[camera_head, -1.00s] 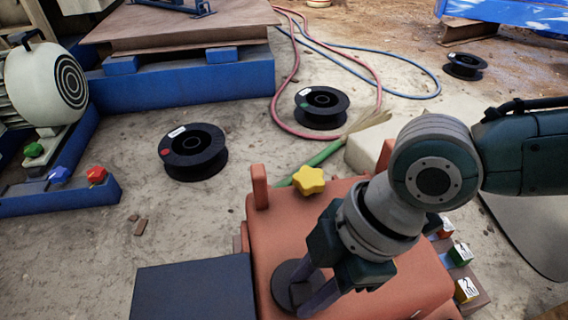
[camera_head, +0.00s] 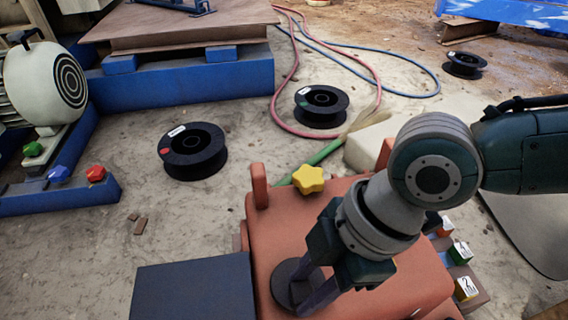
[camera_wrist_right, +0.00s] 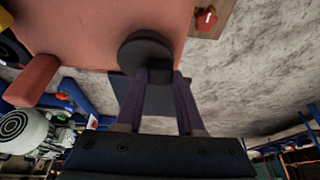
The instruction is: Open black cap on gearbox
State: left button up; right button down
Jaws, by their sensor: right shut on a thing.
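The gearbox (camera_head: 295,238) is a salmon-red housing at the lower middle of the head view. The round black cap (camera_head: 283,280) sits on its top near the front left. My right gripper (camera_head: 307,292) reaches down from the right and is shut on the cap, with its fingers partly hiding it. In the right wrist view, the cap (camera_wrist_right: 146,48) lies at the tips of the gripper's two fingers (camera_wrist_right: 158,78), against the red housing (camera_wrist_right: 80,30). My left gripper is not in view.
A yellow star-shaped knob (camera_head: 309,179) stands at the gearbox's back edge. Small numbered colored blocks (camera_head: 462,254) line its right side. Black spools (camera_head: 193,150) and hoses (camera_head: 410,95) lie on the floor behind. A motor (camera_head: 45,80) stands at the left.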

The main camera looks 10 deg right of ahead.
aim_at(291, 283)
jog(key=shift+w+r+g+b, duration=0.1)
jog(key=shift+w+g+b, duration=0.2)
jog(key=shift+g+b, duration=0.35)
jog(key=w+g+b, duration=0.1)
jog(key=b, duration=0.2)
jog(key=w+r+m+g+b, duration=0.1)
jog(key=g+b, duration=0.1)
jog(key=b, duration=0.2)
jog(key=r+g+b, duration=0.1)
jog(key=g+b, duration=0.1)
jog(key=b, duration=0.2)
jog(key=shift+w, duration=0.4)
jog(key=shift+w+r+b, duration=0.1)
jog(key=shift+r+b, duration=0.05)
jog(key=shift+b, duration=0.55)
jog(key=shift+r, duration=0.15)
jog(key=shift+g, duration=0.25)
